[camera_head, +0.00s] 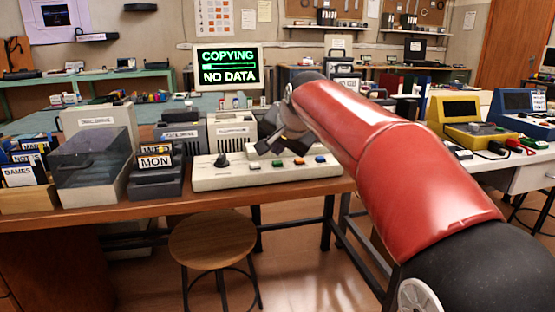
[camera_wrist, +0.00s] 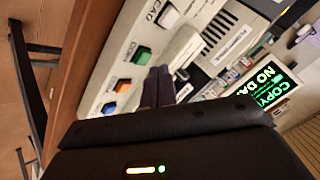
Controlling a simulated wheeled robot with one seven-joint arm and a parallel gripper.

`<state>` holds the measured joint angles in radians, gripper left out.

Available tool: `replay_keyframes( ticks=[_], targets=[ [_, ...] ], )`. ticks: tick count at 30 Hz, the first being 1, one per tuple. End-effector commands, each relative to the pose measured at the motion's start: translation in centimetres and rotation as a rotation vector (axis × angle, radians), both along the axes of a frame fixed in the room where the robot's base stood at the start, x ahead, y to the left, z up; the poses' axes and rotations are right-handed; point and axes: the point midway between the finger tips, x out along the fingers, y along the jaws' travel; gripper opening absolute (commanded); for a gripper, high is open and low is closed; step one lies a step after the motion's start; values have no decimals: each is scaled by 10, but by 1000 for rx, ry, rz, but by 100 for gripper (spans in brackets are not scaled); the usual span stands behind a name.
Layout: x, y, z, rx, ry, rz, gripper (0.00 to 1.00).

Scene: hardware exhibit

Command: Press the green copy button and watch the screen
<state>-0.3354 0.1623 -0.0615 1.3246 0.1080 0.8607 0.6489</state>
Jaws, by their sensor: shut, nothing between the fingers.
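The control panel (camera_head: 210,180) is a long cream box at the table's front edge, with a dark knob at its left and a row of coloured buttons. My gripper (camera_head: 268,148) is shut and empty, above the panel close to the green button. In the wrist view, its dark fingertips (camera_wrist: 160,70) are beside that button; contact cannot be told. The screen (camera_head: 227,66) behind reads "COPYING" and "NO DATA" in green, with a bar between.
A cream disc drive unit (camera_head: 232,131) stands behind the panel. Left are a "MON" holder (camera_head: 156,162), a clear-lidded box (camera_head: 92,165) and a games crate (camera_head: 25,198). A wooden stool (camera_head: 212,240) stands in front of the table. Yellow and blue consoles are at right.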

Motion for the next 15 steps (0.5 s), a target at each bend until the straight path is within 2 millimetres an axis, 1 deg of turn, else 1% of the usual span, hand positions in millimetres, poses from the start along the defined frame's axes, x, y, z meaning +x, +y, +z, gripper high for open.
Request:
replay_keyframes(
  ticks=[5,8,15],
  targets=[
    [0,0,0,0,0,0,0],
    [0,0,5,0,-1,-1,0],
    [0,0,29,0,-1,-1,0]
  ],
)
